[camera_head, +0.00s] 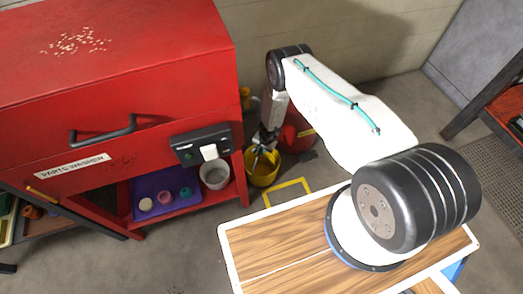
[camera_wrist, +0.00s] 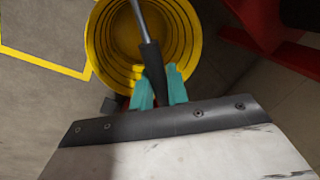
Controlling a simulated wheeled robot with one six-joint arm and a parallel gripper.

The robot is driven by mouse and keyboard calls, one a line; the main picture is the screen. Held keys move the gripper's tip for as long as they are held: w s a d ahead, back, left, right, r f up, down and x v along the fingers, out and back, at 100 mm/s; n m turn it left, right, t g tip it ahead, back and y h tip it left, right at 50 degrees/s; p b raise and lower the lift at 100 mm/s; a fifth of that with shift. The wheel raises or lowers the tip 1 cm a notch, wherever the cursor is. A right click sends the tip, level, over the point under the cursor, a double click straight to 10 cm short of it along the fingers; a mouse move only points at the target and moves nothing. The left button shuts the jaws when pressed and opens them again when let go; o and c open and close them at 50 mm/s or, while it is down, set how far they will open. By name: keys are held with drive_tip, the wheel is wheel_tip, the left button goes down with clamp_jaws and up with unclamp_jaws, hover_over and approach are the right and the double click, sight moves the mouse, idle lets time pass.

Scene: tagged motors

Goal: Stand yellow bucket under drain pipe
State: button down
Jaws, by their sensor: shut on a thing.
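The yellow bucket (camera_head: 263,175) is beside the right end of the red parts washer in the head view. In the wrist view the open-topped bucket (camera_wrist: 101,45) fills the top middle, its ribbed inside looking empty. My gripper (camera_wrist: 160,88) has teal fingers closed around the black grip (camera_wrist: 151,60) of the bucket's handle. In the head view my gripper (camera_head: 264,146) is just above the bucket. I cannot tell whether the bucket touches the floor. I cannot clearly make out a drain pipe.
The red parts washer (camera_head: 120,105) stands at left; its lower shelf holds a grey pot (camera_head: 214,176) and a purple mat (camera_head: 151,186). A red rounded object (camera_head: 300,130) is behind the bucket. A yellow floor outline (camera_head: 287,183) lies right of the bucket; the floor inside it looks clear.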

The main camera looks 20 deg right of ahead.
drive_tip(key=shift+f, duration=0.35)
drive_tip(key=c, duration=1.4)
unclamp_jaws()
drive_tip(key=shift+o, duration=0.2)
drive_tip(key=v, duration=0.8)
drive_tip(key=shift+f, duration=0.1)
